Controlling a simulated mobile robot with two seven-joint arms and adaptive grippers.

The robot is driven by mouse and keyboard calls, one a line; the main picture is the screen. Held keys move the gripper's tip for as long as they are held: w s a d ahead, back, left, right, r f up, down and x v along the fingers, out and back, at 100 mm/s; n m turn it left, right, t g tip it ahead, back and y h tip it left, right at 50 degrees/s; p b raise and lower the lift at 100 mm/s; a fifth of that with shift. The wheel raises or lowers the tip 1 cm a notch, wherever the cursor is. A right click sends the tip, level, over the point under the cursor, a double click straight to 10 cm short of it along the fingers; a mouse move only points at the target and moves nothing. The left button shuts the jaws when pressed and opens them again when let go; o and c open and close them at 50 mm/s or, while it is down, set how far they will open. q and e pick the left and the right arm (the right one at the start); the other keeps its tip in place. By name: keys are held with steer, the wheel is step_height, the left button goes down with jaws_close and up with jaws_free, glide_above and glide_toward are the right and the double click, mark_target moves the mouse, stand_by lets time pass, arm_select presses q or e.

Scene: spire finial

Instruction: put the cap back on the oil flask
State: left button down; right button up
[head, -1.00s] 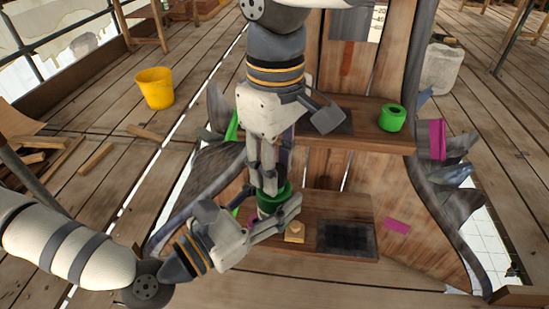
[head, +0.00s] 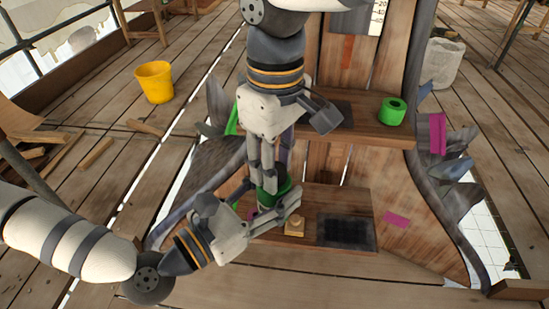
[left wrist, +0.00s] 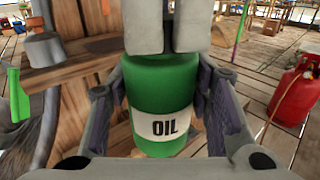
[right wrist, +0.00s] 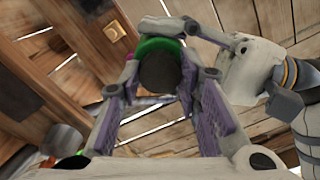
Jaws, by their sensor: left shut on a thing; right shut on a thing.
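The green oil flask (head: 271,193) has a white OIL label and also shows in the left wrist view (left wrist: 160,95). My left gripper (head: 275,207) is shut around its body and holds it upright. My right gripper (head: 268,180) comes down from above, its fingertips right at the flask's top. In the right wrist view a dark round cap (right wrist: 160,73) sits between the right fingers, with the green flask rim showing behind it. The right fingers hide the cap in the other views. I cannot tell whether the cap is seated on the neck.
A small yellowish block (head: 294,228) and a dark square panel (head: 346,232) are on the lower shelf. A green ring-shaped object (head: 392,111) stands on the upper shelf. A yellow bucket (head: 155,82) stands on the plank floor at left. A magenta piece (head: 397,220) is at right.

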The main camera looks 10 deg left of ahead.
steer(key=m, duration=0.4)
steer(key=shift+m, duration=0.3)
steer(key=m, duration=0.3)
steer(key=shift+m, duration=0.4)
steer(key=m, duration=0.5)
steer(key=o, duration=0.7)
steer(key=shift+s, duration=0.1)
steer(key=shift+o, duration=0.2)
steer(key=shift+a+r, duration=0.1)
steer(key=shift+r, duration=2.3)
steer(key=shift+c, duration=0.3)
